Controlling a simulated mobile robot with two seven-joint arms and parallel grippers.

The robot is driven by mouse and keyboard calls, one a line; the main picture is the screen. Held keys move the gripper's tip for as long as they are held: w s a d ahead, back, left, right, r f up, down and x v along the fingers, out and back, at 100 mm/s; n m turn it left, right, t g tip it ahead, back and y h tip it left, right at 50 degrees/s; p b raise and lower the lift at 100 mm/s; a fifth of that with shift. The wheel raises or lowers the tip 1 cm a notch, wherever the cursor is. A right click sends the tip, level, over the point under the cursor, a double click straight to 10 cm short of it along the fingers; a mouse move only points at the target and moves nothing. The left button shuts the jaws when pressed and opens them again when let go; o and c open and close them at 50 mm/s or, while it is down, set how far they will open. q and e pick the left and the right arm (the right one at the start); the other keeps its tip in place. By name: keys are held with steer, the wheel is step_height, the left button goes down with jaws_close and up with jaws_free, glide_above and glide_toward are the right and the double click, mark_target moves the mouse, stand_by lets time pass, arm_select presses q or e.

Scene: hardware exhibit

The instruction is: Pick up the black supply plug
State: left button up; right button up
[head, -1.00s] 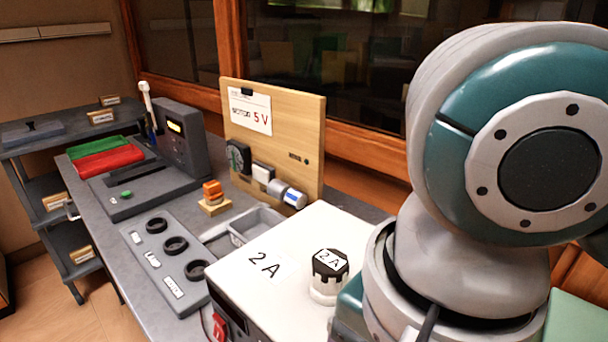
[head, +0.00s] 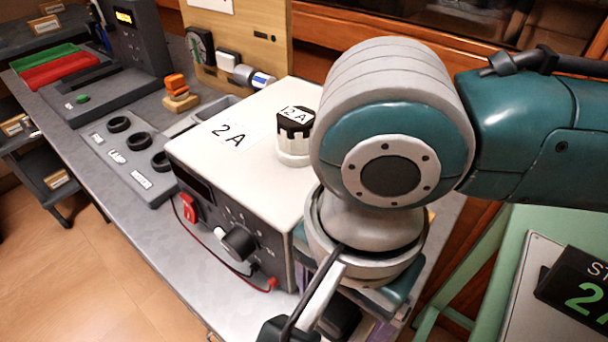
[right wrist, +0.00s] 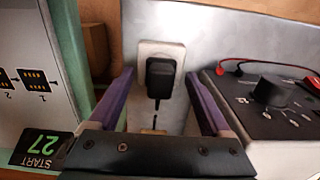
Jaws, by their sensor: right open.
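The black supply plug (right wrist: 160,78) shows in the right wrist view, on a white plate (right wrist: 172,52) against a grey surface. My right gripper (right wrist: 159,73) is open, with one purple finger on each side of the plug. Clear gaps lie between the plug and both fingers, so it is not gripped. In the head view my right arm hides most of this gripper, and I cannot make out the plug there. My left gripper is in neither view.
A white-topped supply box marked 2 A (head: 235,155) stands beside my right arm; its front knob (right wrist: 272,92) and red leads are close to the right finger. A green frame (head: 480,255) with a START sign (head: 585,290) stands at the right.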

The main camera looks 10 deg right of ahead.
steer(key=shift+c, duration=0.3)
jaws_close()
stand_by(0.3)
